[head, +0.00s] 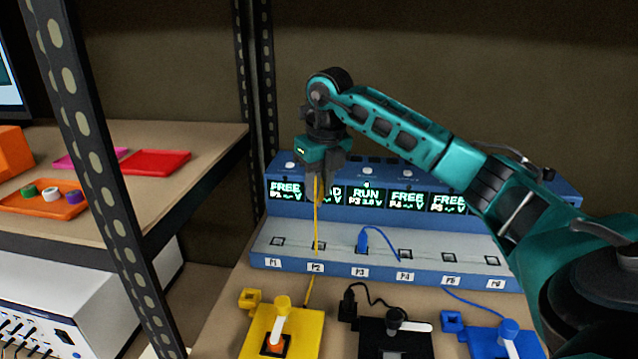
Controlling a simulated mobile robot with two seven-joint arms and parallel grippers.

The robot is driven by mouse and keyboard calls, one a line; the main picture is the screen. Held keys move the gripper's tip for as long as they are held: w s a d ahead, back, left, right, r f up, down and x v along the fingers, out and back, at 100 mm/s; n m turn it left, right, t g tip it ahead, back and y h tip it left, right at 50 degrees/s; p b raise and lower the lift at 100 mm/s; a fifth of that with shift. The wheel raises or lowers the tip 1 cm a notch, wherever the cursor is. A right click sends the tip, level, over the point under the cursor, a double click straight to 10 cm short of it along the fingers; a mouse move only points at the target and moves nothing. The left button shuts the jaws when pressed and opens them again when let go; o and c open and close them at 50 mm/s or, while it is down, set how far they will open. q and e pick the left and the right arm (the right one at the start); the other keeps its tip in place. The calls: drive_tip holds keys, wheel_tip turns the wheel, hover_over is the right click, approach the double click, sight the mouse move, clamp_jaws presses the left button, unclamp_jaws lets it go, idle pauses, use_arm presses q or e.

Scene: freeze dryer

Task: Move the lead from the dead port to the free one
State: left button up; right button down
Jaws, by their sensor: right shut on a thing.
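The blue charging bank (392,262) has a row of ports labelled P1 to P6, with displays behind them. The P2 display is partly covered by my right gripper and the lead; only "D" shows clearly. P1 (277,241), P4 (406,254) and P5 (449,258) read FREE; P3 reads RUN. My right gripper (318,172) is shut on the yellow lead (316,215), high above P2 (319,246). The plug itself is hidden in the fingers. The cable hangs down past P2 towards the yellow device (290,335). My left gripper is out of view.
A blue lead (364,240) stands in P3, its cable looping over near P4. A black device (395,345) with a black plug (348,301) and a blue device (490,340) stand in front. A shelf post (100,180) rises at left.

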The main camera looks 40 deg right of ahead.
use_arm(q)
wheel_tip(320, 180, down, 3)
drive_tip(key=b, duration=0.3)
use_arm(e)
drive_tip(key=s+d, duration=0.5)
drive_tip(key=s, duration=0.2)
drive_tip(key=shift+d, duration=0.35)
drive_tip(key=shift+s, duration=0.1)
use_arm(q)
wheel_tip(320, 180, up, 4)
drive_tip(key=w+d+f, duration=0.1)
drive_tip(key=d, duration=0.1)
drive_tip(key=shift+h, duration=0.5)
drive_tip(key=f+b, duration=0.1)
drive_tip(key=b, duration=0.1)
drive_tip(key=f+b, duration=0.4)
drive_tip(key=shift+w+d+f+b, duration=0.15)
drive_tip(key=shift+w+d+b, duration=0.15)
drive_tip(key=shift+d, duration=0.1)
use_arm(e)
drive_tip(key=s+d, duration=0.5)
drive_tip(key=s, duration=0.2)
drive_tip(key=shift+d, duration=0.4)
drive_tip(key=shift+s, duration=0.1)
